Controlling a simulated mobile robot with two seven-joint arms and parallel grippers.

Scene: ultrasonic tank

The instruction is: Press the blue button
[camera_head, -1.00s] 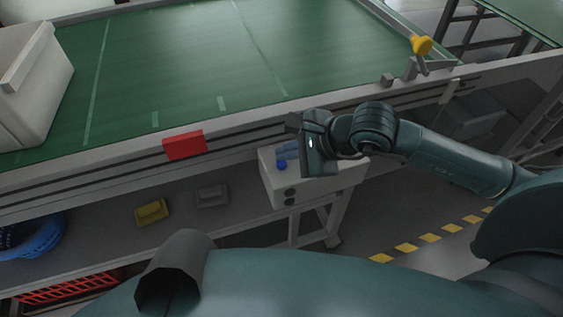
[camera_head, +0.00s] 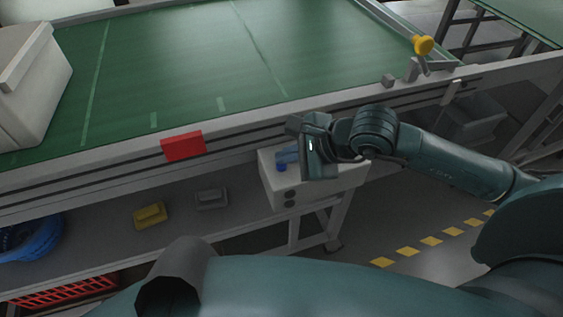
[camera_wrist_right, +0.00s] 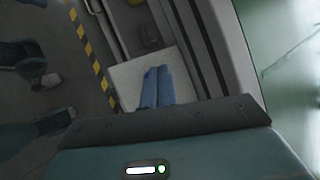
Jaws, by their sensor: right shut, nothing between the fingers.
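The blue button (camera_head: 281,167) is a small round knob on the pale control box (camera_head: 280,193), which stands against the front of the conveyor. My right gripper (camera_head: 286,156) is shut and empty, with its blue fingers just behind and above the button in the head view. I cannot tell whether the fingertips touch it. In the right wrist view the shut fingers (camera_wrist_right: 158,75) lie over the box top (camera_wrist_right: 126,82), and the button cannot be made out there. My left gripper is not in view.
The conveyor frame with a red block (camera_head: 183,146) runs behind the box. A yellow knob (camera_head: 423,45) stands at the far right. A grey bin (camera_head: 35,95) sits on the belt. A yellow block (camera_head: 150,215) and a grey block (camera_head: 211,199) lie on the lower shelf.

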